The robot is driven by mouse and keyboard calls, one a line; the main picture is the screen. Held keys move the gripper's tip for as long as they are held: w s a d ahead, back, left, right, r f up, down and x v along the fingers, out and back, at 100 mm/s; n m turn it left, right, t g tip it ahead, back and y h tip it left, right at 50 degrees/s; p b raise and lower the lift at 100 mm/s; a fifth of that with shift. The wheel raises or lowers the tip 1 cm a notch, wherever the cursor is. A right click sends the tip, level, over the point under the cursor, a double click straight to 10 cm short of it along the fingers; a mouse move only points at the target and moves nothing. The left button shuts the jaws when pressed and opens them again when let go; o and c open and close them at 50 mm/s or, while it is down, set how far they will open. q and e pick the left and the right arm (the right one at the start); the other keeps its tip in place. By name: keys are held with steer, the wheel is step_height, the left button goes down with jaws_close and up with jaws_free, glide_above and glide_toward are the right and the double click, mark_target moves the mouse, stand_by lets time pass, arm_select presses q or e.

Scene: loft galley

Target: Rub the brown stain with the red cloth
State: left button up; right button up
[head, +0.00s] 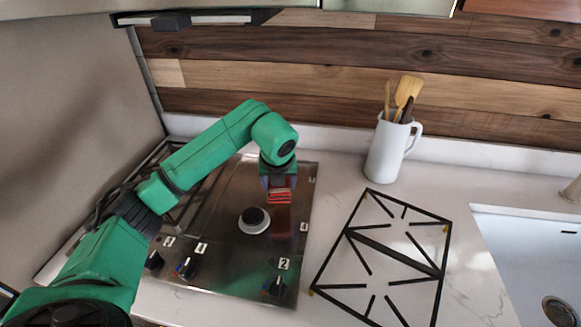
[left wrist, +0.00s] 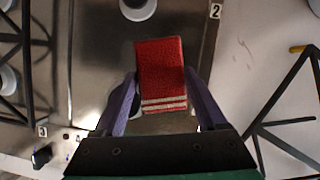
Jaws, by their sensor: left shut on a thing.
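The red cloth (head: 280,196) is a small folded block with pale stripes near one edge. It also shows in the left wrist view (left wrist: 161,68), between two purple fingers. My left gripper (head: 278,182) is shut on it and points down over the right part of the steel hob (head: 222,262). A reddish reflection shows on the steel below the cloth; I cannot tell for sure whether the cloth touches the surface. I cannot make out the brown stain in either view; it may be hidden. My right gripper is not in view.
A burner (head: 254,220) with a black cap stands just left of the cloth. Knobs (head: 275,287) line the hob's front. A black pan grate (head: 397,255) lies on the white counter to the right. A white jug (head: 385,155) with wooden utensils stands behind; a sink (head: 530,245) is far right.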

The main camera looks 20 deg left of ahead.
mark_target(274, 194)
arm_select(q)
steer(key=shift+s+f, duration=0.15)
steer(key=shift+s, duration=0.05)
steer(key=shift+s+f+b, duration=1)
steer(key=shift+s+b, duration=0.15)
steer(key=shift+s, duration=0.1)
steer(key=x, duration=0.1)
steer(key=b+x, duration=0.1)
steer(key=shift+w+d+f, duration=0.15)
steer(key=shift+w+f, duration=0.1)
steer(key=shift+f, duration=0.05)
steer(key=shift+w+f, duration=0.1)
steer(key=shift+f, duration=0.15)
steer(key=shift+r, duration=0.15)
steer(key=shift+s, duration=0.25)
steer(key=shift+w, duration=0.1)
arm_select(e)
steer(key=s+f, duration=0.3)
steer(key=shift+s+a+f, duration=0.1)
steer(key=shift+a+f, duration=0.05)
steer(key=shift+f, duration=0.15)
arm_select(q)
steer(key=shift+f+b, duration=0.55)
steer(key=shift+f, duration=0.05)
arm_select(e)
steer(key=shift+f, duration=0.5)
